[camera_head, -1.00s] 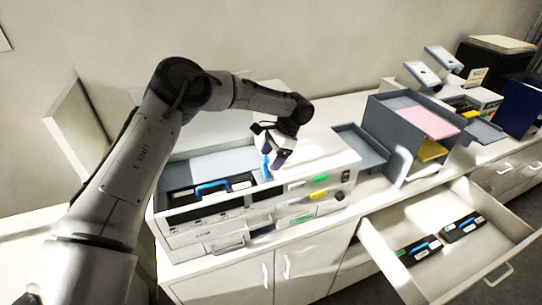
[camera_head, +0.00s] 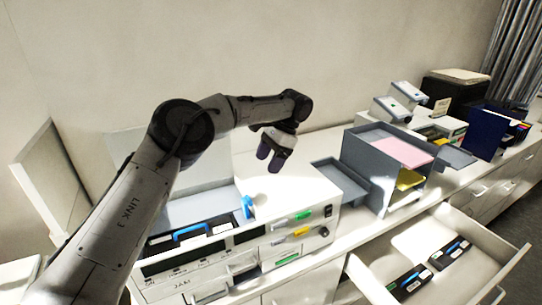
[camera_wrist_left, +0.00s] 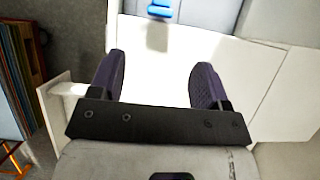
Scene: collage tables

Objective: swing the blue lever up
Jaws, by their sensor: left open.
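The blue lever (camera_head: 248,207) stands at the right end of the open top compartment of the white machine (camera_head: 290,200). It looks roughly upright, but its exact angle is hard to tell. A blue part, likely the lever, also shows at the top edge of the left wrist view (camera_wrist_left: 159,10). My left gripper (camera_head: 270,160) is open and empty. It hangs above and behind the lever, clear of it, with its fingers pointing down. Its two dark fingers show apart in the wrist view (camera_wrist_left: 157,85). My right gripper is not in view.
A black cartridge with a blue handle (camera_head: 190,233) lies in the machine's compartment. A grey tray (camera_head: 340,182) and a grey shelf unit (camera_head: 382,200) stand to the right. An open drawer (camera_head: 500,275) with black cartridges (camera_head: 410,282) juts out at the lower right.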

